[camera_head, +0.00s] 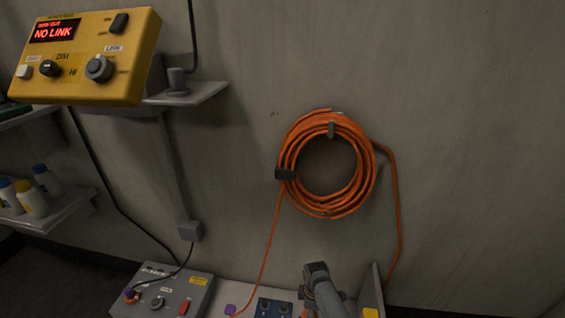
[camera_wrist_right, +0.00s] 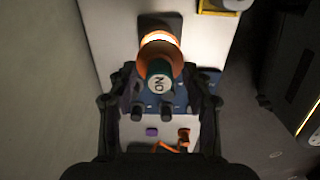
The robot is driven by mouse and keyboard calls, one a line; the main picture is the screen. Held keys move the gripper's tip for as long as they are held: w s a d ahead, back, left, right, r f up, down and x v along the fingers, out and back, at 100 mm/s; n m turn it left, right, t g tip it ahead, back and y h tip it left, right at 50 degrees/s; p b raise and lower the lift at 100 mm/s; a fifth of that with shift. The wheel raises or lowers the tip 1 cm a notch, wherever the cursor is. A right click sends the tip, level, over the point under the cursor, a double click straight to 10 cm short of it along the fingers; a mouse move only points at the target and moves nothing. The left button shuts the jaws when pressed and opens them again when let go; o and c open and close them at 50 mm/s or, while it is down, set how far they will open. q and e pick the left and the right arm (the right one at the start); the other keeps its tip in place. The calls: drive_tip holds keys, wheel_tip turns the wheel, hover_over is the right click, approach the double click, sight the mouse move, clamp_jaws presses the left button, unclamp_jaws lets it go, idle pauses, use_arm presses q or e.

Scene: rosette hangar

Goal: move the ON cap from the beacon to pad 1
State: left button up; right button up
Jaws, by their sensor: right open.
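In the right wrist view, the ON cap (camera_wrist_right: 160,86) is a round dark green cap with a pale top, its lettering upside down. It appears to be on the beacon (camera_wrist_right: 159,46), which is orange with a bright white band. My right gripper (camera_wrist_right: 160,76) is open, with one finger on each side of the cap; I cannot tell whether either touches it. In the head view, a grey arm part of mine (camera_head: 322,285) reaches down at the bottom and hides what is behind it. I cannot identify pad 1. My left gripper is not in view.
A blue panel (camera_head: 268,306) with dark knobs lies near a purple block (camera_head: 230,309). A grey control box (camera_head: 165,285) stands left on the bench. An orange cable coil (camera_head: 367,165) hangs on the wall. A yellow box (camera_head: 92,55) reads NO LINK.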

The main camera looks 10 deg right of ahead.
idle(0.3)
clamp_jaws()
idle(0.3)
